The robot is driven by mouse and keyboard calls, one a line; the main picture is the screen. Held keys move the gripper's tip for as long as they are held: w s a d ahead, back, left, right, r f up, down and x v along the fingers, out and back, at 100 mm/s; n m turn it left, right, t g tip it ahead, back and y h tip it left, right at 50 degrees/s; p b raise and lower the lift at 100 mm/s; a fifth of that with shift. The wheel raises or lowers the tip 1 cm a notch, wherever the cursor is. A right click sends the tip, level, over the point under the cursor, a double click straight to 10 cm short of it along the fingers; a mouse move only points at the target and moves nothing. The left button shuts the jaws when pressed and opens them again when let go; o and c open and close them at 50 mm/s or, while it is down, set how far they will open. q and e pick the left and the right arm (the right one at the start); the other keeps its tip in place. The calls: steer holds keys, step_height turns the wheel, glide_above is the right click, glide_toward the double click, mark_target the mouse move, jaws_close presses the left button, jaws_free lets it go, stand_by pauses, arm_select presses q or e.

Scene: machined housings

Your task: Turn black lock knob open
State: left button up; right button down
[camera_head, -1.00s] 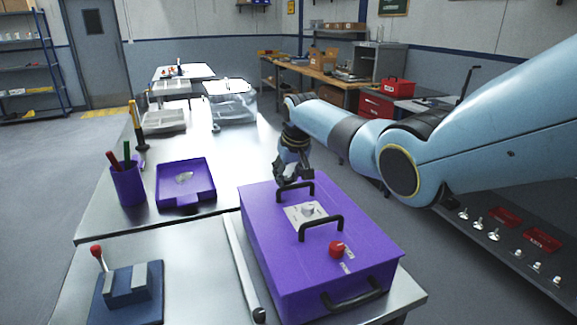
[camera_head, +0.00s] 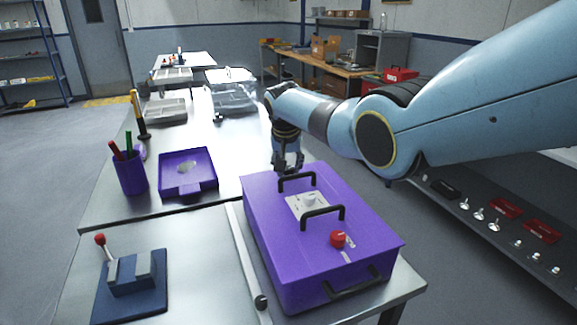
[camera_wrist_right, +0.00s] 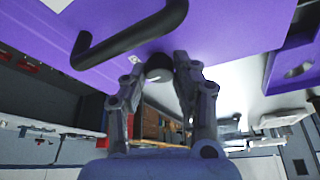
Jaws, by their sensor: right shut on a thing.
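A purple housing (camera_head: 325,235) stands on the metal table, with black handles and a red knob on its top. My right gripper (camera_head: 288,168) is at its far side, pointing down. In the right wrist view the black lock knob (camera_wrist_right: 158,68) shows on the purple face, between the two fingertips. My right gripper (camera_wrist_right: 158,78) is shut on it. The knob is hidden in the head view, and its turn position cannot be told. My left gripper is not in view.
A black handle (camera_wrist_right: 130,37) lies close to the fingers in the right wrist view. A purple tray (camera_head: 208,187), a pen cup (camera_head: 131,176) and a blue block with a red-tipped lever (camera_head: 130,290) stand left of the housing. A bar (camera_head: 243,265) lies beside it.

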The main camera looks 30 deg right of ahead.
steer(key=c, duration=1)
jaws_free()
steer(key=v, duration=1.2)
steer(key=shift+a, duration=0.1)
